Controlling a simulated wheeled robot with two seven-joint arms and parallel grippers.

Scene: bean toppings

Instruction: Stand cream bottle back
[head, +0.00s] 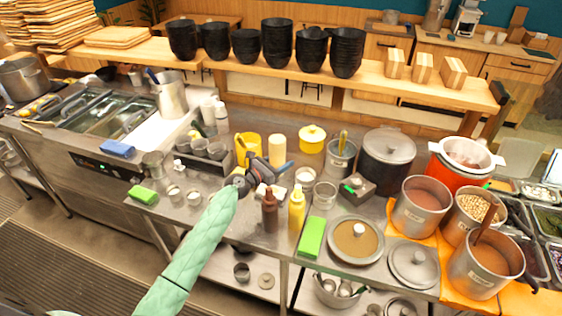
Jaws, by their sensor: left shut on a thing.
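The cream bottle (278,147) is a pale, upright bottle in the middle of the steel counter, behind a brown bottle (269,210) and a yellow bottle (297,211). My left arm, in a green sleeve, reaches up from the bottom. Its dark gripper (276,168) is at the lower part of the cream bottle and shut on it. The gripper hides the bottle's base, so I cannot tell whether it touches the counter. My right gripper is not in view.
A yellow container (248,149) stands just left of the cream bottle and a yellow lidded pot (312,138) to its right. Small metal cups (194,197) stand at left. A green sponge (312,238) lies near the front edge. A wooden shelf (350,79) with black bowls runs behind.

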